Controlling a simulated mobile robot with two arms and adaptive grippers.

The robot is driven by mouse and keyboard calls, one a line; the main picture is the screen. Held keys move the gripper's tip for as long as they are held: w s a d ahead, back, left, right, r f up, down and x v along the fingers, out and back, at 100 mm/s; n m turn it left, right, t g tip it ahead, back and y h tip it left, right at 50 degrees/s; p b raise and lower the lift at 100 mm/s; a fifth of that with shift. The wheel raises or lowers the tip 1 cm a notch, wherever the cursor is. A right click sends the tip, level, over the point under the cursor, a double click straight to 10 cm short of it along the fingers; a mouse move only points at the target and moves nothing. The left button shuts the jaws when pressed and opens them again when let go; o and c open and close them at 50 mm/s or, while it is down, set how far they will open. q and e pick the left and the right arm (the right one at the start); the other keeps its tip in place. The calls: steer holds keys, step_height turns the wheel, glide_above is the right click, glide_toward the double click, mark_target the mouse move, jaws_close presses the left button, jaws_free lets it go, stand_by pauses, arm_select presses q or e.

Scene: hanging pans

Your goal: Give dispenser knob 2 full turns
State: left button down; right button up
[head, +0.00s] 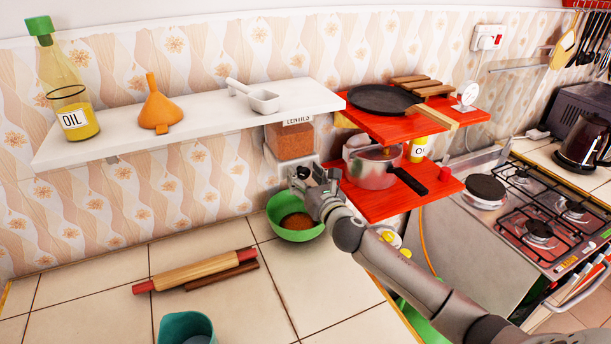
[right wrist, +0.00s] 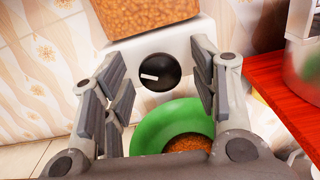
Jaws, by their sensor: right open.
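The lentil dispenser (head: 295,143) hangs on the wall under the white shelf, with a clear hopper of orange lentils above a pale body. In the right wrist view its round black knob (right wrist: 158,72) has a white mark, tilted slightly from horizontal. My right gripper (head: 308,178) is in front of the dispenser and hides the knob in the head view. In the right wrist view the right gripper (right wrist: 160,85) is open, with its fingers on either side of the knob and apart from it. A green bowl (head: 284,222) with some lentils stands below. My left gripper is not in view.
A red shelf (head: 430,187) with a saucepan (head: 372,168) is close to the right of my right gripper. A rolling pin (head: 195,271) and a teal cup (head: 185,328) are on the tiled counter. The counter's middle is clear.

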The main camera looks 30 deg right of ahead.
steer(key=c, duration=1)
steer(key=shift+m, duration=0.3)
